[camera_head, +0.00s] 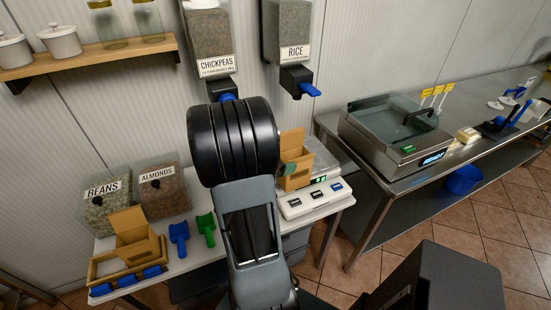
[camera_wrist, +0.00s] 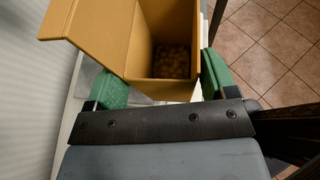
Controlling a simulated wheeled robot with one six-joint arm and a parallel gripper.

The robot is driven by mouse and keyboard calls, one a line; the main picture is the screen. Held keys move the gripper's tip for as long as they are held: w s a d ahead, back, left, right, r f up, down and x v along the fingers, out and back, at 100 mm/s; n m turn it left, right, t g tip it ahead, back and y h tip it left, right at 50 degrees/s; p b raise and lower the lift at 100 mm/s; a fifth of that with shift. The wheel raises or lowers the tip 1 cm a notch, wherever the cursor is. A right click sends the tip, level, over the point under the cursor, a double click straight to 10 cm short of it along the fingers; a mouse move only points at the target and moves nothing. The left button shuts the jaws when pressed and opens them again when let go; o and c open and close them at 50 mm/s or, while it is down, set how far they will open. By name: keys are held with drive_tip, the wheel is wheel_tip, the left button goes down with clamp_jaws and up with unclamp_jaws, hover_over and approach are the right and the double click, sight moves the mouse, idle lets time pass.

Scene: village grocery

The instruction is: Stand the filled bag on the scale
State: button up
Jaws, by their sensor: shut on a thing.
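The filled bag (camera_wrist: 146,37) is a tan, box-like paper bag with its top open. Small round pale-brown pieces (camera_wrist: 171,62) show inside it. My gripper (camera_wrist: 163,84) has its green fingers pressed on two opposite sides of the bag. In the head view the bag (camera_head: 296,147) looks upright, with one green finger on its face; my arm hides its left part. The scale (camera_head: 321,158), with a grey plate and a lit green display, is right behind and beside the bag. I cannot tell whether the bag's base touches the plate.
Dispensers of chickpeas (camera_head: 208,35) and rice (camera_head: 288,30) hang above. A steel counter (camera_head: 385,185) stands at right.

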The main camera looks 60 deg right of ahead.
drive_tip(key=w+d+f, duration=0.2)
drive_tip(key=w+d, duration=0.4)
drive_tip(key=w, duration=0.3)
drive_tip(key=shift+d+f+b, duration=0.25)
drive_tip(key=shift+d+b, duration=0.15)
drive_tip(key=shift+b, duration=0.05)
drive_tip(key=shift+f+b, duration=0.3)
drive_tip(key=shift+f, duration=0.1)
idle(0.4)
drive_tip(key=o, duration=1.3)
drive_tip(key=b+v, duration=0.1)
drive_tip(key=v, duration=1.2)
drive_tip(key=shift+a+r, duration=0.25)
drive_tip(key=shift+a, duration=0.05)
